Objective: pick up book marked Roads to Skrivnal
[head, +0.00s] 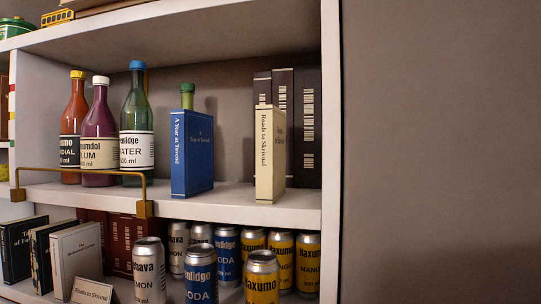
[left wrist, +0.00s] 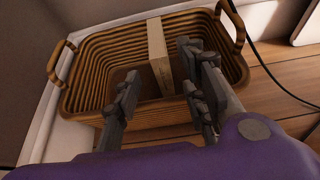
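The cream book marked Roads to Skrivnal (head: 270,150) stands upright on the middle shelf in the head view, near its right end, spine facing out. A blue book marked A Year at Tuvend (head: 192,152) stands to its left with a gap between. No gripper shows in the head view. In the left wrist view my left gripper (left wrist: 160,82) has its fingers spread apart above a wicker basket (left wrist: 90,62). A pale tan slab (left wrist: 160,55) shows in the basket beyond the fingers; I cannot tell whether it is a book. My right gripper is out of view.
Dark books (head: 307,125) stand behind the cream book, close to the white right side panel (head: 331,120). Bottles (head: 98,135) stand left, behind a brass rail (head: 80,172). Cans (head: 262,277) fill the lower shelf, near a Roads to Skrivnal card (head: 92,291). A cable (left wrist: 268,70) crosses the floor.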

